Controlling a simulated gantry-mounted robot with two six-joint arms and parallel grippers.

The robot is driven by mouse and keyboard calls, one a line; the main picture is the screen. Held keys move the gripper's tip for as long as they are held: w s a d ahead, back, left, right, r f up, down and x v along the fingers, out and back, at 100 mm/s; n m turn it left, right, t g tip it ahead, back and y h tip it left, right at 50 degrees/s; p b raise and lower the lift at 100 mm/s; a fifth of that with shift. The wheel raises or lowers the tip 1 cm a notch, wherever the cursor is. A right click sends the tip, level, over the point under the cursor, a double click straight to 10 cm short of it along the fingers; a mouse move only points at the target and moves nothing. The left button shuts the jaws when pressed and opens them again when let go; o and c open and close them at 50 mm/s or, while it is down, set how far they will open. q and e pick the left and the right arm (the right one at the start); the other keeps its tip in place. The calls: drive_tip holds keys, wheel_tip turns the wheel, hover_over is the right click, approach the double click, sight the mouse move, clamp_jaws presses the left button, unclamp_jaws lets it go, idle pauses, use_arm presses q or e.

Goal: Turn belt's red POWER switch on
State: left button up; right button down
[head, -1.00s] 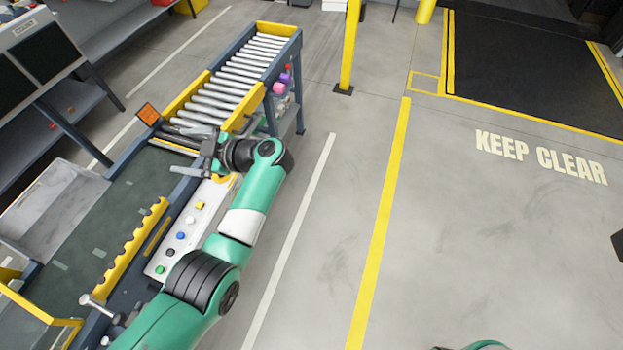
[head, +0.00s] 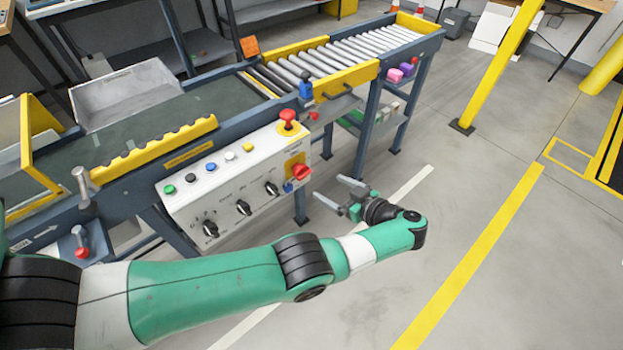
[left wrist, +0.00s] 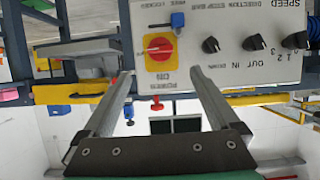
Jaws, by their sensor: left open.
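The red POWER switch (head: 301,171) is a rotary knob on a yellow plate, at the right end of the belt's white control panel (head: 240,172). In the left wrist view the red switch (left wrist: 160,48) appears upside down, its knob lying roughly across the picture. My left gripper (head: 330,190) is open and empty, just right of the switch in the head view, its fingers pointing toward the panel. In the left wrist view the left gripper's fingertips (left wrist: 160,78) lie either side of the switch's line, apart from it. My right gripper is not visible.
A red mushroom button (head: 288,116) stands on the panel's top near the switch. A blue padlock-like piece (left wrist: 177,20) hangs beside the switch plate. Black knobs (head: 243,207) and coloured buttons share the panel. The roller conveyor (head: 340,55) runs behind; floor right of my arm is clear.

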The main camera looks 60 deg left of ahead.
sight(305, 174)
use_arm(q)
drive_tip(key=b+x, duration=0.1)
drive_tip(key=x, duration=0.9)
drive_tip(key=shift+s+a, duration=0.1)
drive_tip(key=shift+a, duration=0.1)
drive_tip(key=shift+c, duration=0.2)
